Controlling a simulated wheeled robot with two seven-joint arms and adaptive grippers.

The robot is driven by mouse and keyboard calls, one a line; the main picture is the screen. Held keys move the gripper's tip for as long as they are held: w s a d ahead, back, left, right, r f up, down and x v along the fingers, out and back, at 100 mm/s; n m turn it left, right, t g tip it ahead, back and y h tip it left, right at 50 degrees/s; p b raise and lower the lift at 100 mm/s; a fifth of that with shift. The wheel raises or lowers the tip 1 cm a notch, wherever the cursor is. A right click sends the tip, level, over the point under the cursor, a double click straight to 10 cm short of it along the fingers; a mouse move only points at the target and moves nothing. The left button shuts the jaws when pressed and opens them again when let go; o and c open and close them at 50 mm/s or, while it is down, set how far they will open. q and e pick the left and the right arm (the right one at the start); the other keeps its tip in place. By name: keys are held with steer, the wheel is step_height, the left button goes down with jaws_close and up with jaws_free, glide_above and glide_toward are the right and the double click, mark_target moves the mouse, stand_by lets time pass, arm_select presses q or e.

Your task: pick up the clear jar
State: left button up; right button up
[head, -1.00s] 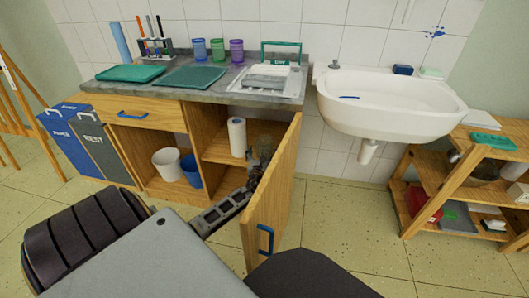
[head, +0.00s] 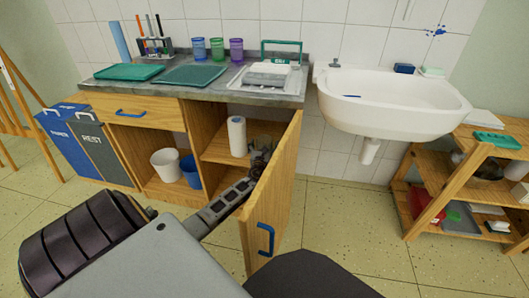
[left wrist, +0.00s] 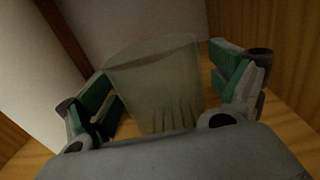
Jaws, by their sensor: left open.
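The clear jar (left wrist: 155,85) stands on a wooden shelf inside the cabinet. In the left wrist view it is see-through, slightly greenish, and sits between the two fingers of my left gripper (left wrist: 172,98), which is open. In the head view my left gripper (head: 258,160) reaches into the cabinet behind the open door, and the jar (head: 262,142) is only partly visible there. My right gripper is not in view.
A white paper roll (head: 237,136) stands on the shelf just left of the jar. The open cabinet door (head: 272,200) is close on the right of my left arm.

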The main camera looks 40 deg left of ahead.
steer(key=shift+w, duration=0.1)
arm_select(q)
steer(key=c, duration=1.2)
steer(key=shift+o, duration=0.2)
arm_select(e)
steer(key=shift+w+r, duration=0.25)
arm_select(q)
steer(key=shift+r, duration=0.1)
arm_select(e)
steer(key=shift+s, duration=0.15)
arm_select(q)
steer(key=shift+r, duration=0.15)
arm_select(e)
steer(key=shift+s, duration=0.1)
